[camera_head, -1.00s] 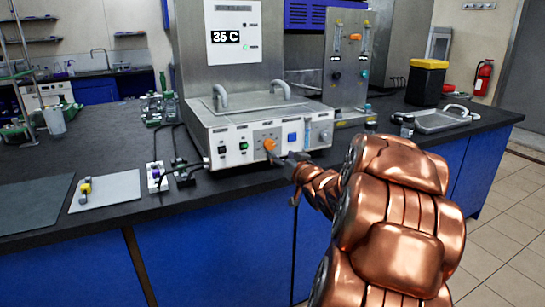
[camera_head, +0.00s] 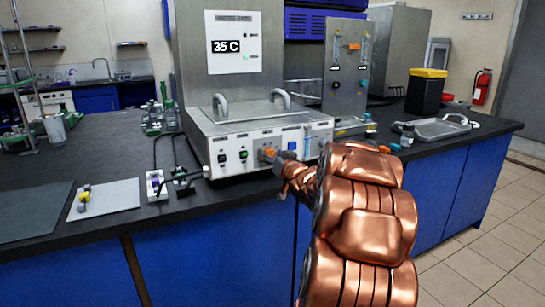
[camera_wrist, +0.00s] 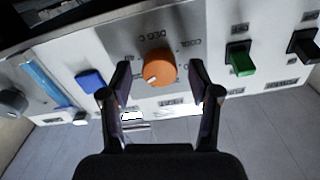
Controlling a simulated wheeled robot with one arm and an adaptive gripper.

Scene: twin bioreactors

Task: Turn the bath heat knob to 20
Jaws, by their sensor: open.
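The bath heat knob is the orange round knob (camera_wrist: 160,68) on the bath's front panel, with a white pointer mark at its lower left in the wrist view. It also shows in the head view (camera_head: 267,153), partly covered by my gripper. The white bath unit (camera_head: 233,140) stands on the dark bench. My gripper (camera_wrist: 158,85) is open, with one finger on each side of the knob's near part. I cannot tell whether the fingers touch the knob.
On the panel, a blue switch (camera_wrist: 91,81) lies left of the knob in the wrist view, and a green switch (camera_wrist: 240,58) and a black switch (camera_wrist: 304,46) lie right. A metal tray (camera_head: 436,128) and a black bin with a yellow lid (camera_head: 426,92) stand on the bench at right.

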